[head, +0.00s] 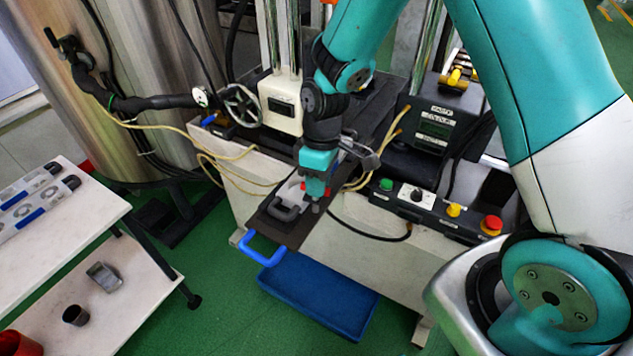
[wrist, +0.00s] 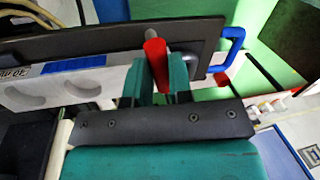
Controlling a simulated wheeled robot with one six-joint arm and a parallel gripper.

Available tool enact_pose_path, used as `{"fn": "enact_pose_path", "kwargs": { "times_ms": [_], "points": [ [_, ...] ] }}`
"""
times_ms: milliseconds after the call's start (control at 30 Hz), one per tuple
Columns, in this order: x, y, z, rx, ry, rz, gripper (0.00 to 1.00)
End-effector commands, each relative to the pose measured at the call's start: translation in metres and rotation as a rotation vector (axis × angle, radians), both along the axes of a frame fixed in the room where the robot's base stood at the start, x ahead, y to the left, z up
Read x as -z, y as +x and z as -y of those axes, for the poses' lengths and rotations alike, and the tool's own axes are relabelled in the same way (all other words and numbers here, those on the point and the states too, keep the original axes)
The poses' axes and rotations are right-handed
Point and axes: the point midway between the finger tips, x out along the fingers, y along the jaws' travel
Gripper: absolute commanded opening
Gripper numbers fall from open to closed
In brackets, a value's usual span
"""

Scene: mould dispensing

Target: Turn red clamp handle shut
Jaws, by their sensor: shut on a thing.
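The red clamp handle (wrist: 156,62) shows in the wrist view between the two teal fingers of my gripper (wrist: 160,85), which is shut on it. In the head view my gripper (head: 315,190) is over the dark plate (head: 296,231), and only a bit of red shows beside its fingers. A light grey mould (head: 284,209) lies on the plate next to the gripper. In the wrist view the mould (wrist: 50,88) has rounded hollows and a blue strip. The clamp's base is mostly hidden by the gripper.
A blue loop handle (head: 262,250) sticks out from the plate's front end. A blue tray (head: 318,295) is on the floor below. A control panel (head: 440,208) with buttons is to the right. A white two-level table (head: 60,250) stands at the left.

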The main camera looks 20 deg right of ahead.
Motion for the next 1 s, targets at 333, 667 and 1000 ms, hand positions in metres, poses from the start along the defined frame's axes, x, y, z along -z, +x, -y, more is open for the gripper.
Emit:
{"fn": "enact_pose_path", "kwargs": {
  "times_ms": [333, 667, 1000],
  "points": [
    [-0.0006, -0.0001, 0.0004, 0.173, 0.001, 0.002, 0.00],
    [-0.0008, -0.0004, 0.0003, 0.214, 0.000, 0.002, 0.00],
    [-0.0008, -0.0007, 0.0001, 0.213, -0.001, 0.001, 0.41]
  ]
}}
